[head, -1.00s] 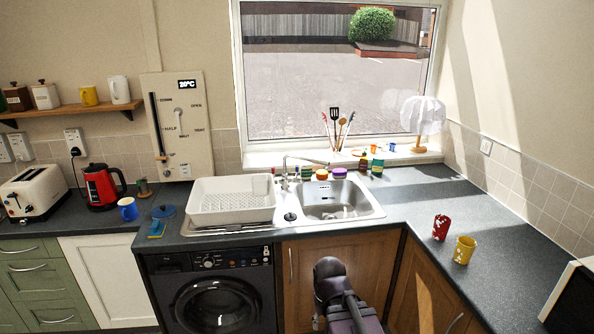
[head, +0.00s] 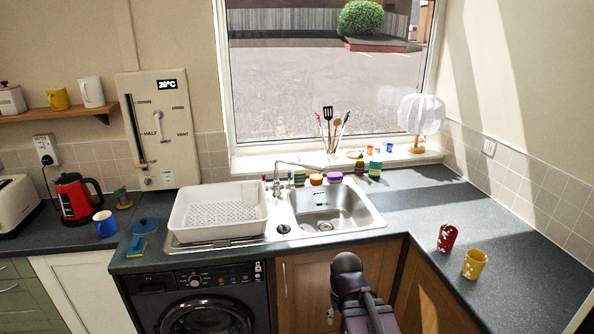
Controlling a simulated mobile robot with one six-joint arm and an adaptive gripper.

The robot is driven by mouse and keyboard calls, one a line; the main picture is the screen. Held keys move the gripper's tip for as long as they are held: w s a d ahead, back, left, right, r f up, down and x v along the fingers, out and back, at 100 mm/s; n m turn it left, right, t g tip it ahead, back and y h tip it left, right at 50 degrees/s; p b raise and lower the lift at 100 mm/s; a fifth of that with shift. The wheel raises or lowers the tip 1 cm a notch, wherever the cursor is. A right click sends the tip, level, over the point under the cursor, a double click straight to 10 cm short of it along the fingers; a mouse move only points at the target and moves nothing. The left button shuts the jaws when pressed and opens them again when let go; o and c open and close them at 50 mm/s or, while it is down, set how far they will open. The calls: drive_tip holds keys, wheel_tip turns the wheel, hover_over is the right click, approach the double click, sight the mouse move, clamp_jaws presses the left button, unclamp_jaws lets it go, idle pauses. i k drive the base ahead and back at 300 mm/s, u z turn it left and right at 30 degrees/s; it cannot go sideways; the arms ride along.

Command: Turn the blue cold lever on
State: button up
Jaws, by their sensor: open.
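The tap (head: 277,184) stands behind the sink (head: 326,207), with its spout reaching right over the basin. A small blue upright piece (head: 290,180) shows just right of the tap body, and a small red one (head: 264,178) shows just left of it. The blue piece looks like the cold lever, but it is too small to tell how far it is turned. My arm shows low in the head view, in front of the wooden cupboard and well short of the tap. My gripper cannot be made out.
A white dish rack (head: 218,212) fills the worktop left of the sink. Colourful pots (head: 317,179) stand behind the basin. A red cup (head: 447,238) and a yellow cup (head: 475,264) stand on the right worktop.

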sight(288, 186)
drive_tip(key=z, duration=0.15)
drive_tip(key=i, duration=1.35)
drive_tip(key=u, duration=0.3)
